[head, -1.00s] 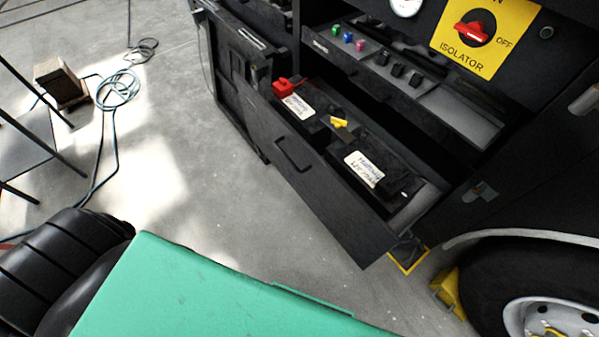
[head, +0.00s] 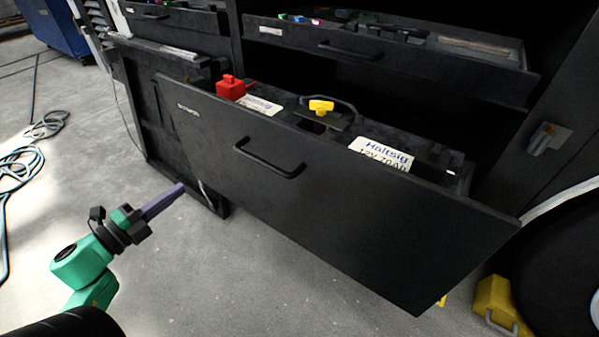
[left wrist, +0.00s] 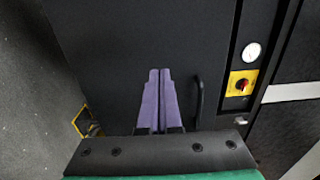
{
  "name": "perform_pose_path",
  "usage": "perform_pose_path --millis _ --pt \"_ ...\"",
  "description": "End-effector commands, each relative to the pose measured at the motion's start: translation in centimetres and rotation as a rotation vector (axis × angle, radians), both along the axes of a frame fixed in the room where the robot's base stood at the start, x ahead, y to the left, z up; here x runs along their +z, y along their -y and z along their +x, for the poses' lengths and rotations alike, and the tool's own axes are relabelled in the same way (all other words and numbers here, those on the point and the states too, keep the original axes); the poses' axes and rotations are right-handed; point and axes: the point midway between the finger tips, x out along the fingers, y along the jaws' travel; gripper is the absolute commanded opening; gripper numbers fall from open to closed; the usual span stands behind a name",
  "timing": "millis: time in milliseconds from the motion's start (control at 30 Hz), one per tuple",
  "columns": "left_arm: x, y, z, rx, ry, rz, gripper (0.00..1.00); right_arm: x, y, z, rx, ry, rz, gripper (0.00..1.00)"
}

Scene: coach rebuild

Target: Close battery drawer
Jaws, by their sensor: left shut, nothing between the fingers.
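The battery drawer (head: 330,195) is pulled out, with its black front panel and bar handle (head: 268,160) facing me in the head view. A battery with a white label (head: 380,156), a red terminal cover (head: 230,87) and a yellow part (head: 320,107) show inside it. My left gripper (head: 180,187), with purple fingers, is shut and empty, low and left of the drawer front in the head view. In the left wrist view the shut fingers (left wrist: 157,75) point at a dark panel, beside a black bar handle (left wrist: 199,100). I cannot tell whether they touch it. My right gripper is not in view.
Another open drawer (head: 390,55) with coloured parts sits above. A dark open panel (head: 165,110) stands left of the battery drawer. A yellow wheel chock (head: 497,305) and wheel are at lower right. Cable (head: 25,165) lies on the floor at left; the floor between is clear.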

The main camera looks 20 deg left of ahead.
Motion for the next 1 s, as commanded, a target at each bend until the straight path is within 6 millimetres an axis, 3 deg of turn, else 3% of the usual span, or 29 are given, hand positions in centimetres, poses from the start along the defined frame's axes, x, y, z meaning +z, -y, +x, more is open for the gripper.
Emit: perform_pose_path --millis 267,700,833,1000 --pt "0.3 0.5 1.6 -0.001 0.003 -0.002 0.0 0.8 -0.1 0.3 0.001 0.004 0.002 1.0" --pt "0.2 3.1 10.7 0.001 0.003 -0.003 0.0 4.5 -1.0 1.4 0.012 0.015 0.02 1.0" --pt "0.2 3.7 12.6 0.003 0.002 -0.004 0.0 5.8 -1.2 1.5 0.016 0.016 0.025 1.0" --pt "0.3 4.0 13.5 0.004 -0.001 -0.006 0.0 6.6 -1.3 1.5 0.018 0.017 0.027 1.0"
